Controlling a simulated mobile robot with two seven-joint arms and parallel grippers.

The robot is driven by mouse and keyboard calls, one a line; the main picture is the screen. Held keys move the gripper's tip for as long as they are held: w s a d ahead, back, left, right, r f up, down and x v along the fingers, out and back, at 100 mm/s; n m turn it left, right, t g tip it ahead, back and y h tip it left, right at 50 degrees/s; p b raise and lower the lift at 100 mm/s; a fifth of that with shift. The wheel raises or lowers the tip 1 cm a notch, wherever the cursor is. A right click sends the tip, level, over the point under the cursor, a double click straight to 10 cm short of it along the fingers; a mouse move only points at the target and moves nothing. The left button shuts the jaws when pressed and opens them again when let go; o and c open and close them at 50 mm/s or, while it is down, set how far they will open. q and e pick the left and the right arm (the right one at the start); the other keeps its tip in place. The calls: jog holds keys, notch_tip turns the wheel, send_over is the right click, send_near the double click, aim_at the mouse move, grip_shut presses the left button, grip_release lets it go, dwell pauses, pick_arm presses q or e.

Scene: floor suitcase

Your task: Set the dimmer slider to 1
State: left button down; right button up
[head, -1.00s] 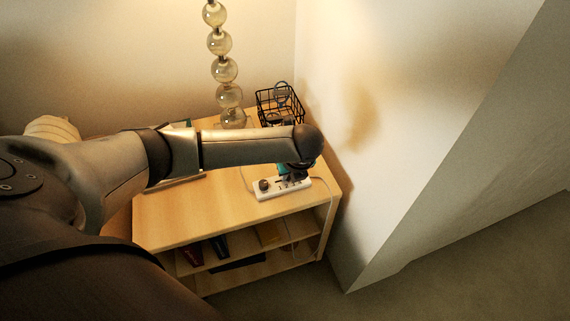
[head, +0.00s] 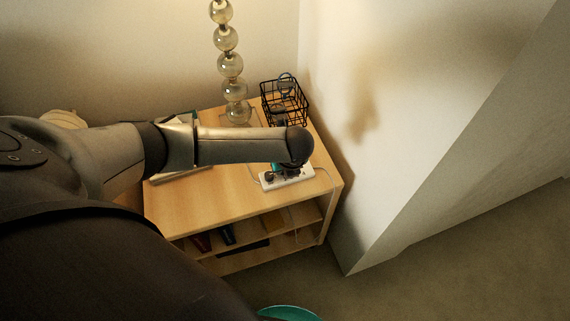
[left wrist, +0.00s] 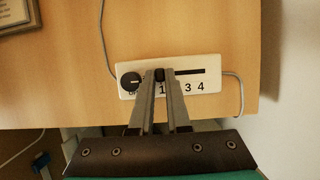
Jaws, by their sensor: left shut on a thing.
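The white dimmer panel (left wrist: 212,69) lies on the wooden cabinet top and also shows in the head view (head: 295,178). It has a round black knob (left wrist: 130,82) at its left and a dark slot with numbers below. The black slider (left wrist: 160,74) stands in the slot just above the "1"; the "3" and "4" lie to its right. My left gripper (left wrist: 159,80) is shut on the slider, its fingers hiding the "2" and part of the slot. In the head view my left forearm covers most of this gripper. My right gripper is not in view.
A black wire basket (head: 284,102) and a glass-ball lamp (head: 230,65) stand behind on the cabinet (head: 195,205). A framed thing (left wrist: 17,12) lies to the left. A cable (left wrist: 239,95) runs from the panel. A wall (head: 370,130) rises close to the right.

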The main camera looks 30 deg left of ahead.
pick_arm(q)
jog(key=shift+s+a+f, duration=0.1)
jog(key=shift+s+a, duration=0.1)
jog(key=shift+a, duration=0.05)
jog(key=c, duration=0.9)
grip_release()
